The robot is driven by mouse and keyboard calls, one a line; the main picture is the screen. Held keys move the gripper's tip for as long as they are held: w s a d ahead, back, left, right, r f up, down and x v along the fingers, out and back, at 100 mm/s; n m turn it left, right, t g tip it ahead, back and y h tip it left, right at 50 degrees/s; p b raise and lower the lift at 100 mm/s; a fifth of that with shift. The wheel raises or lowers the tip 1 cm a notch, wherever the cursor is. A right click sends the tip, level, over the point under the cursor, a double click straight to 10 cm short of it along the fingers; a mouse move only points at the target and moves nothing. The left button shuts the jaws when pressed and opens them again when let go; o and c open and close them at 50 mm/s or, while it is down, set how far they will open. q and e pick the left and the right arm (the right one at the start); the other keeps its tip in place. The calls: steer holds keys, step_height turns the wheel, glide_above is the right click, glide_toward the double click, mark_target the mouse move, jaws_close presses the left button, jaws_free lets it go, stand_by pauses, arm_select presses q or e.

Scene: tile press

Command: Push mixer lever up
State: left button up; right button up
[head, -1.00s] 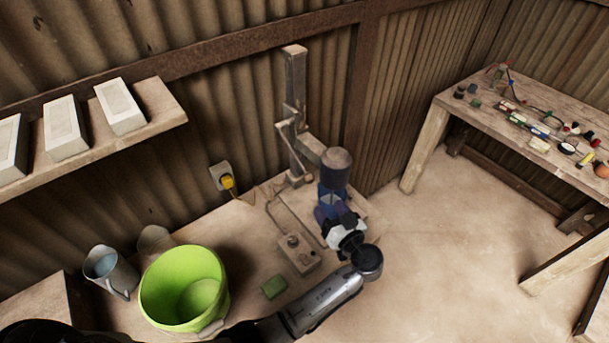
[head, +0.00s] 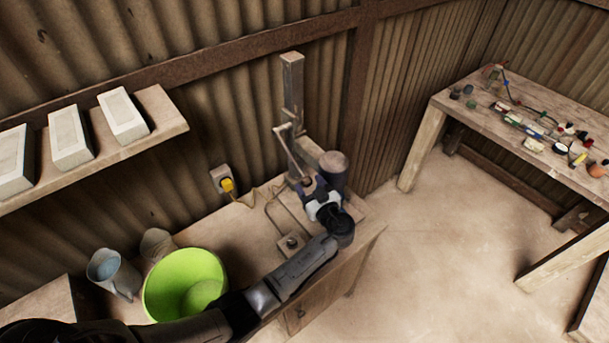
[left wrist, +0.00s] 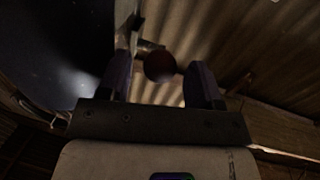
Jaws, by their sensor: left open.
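The thin mixer lever (head: 286,150) slants down from the post toward my left gripper (head: 309,184). The gripper is open, just left of and in front of the cylinder, at the lever's low end. In the left wrist view a round dark knob (left wrist: 160,66) shows between the two spread fingers, apart from both; it looks like the lever's end. Whether the gripper touches the lever is hard to tell. My right gripper is out of view.
A green bucket (head: 168,284) and a grey jug (head: 110,270) stand left on the bench. A yellow plug (head: 227,185) sits at the wall. A control box (head: 291,243) is partly behind my arm. White blocks (head: 122,112) lie on the shelf. A cluttered table (head: 450,103) stands right.

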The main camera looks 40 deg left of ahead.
mark_target(291, 157)
arm_select(q)
steer(key=shift+x, duration=1.75)
steer(key=shift+c, duration=0.2)
jaws_close()
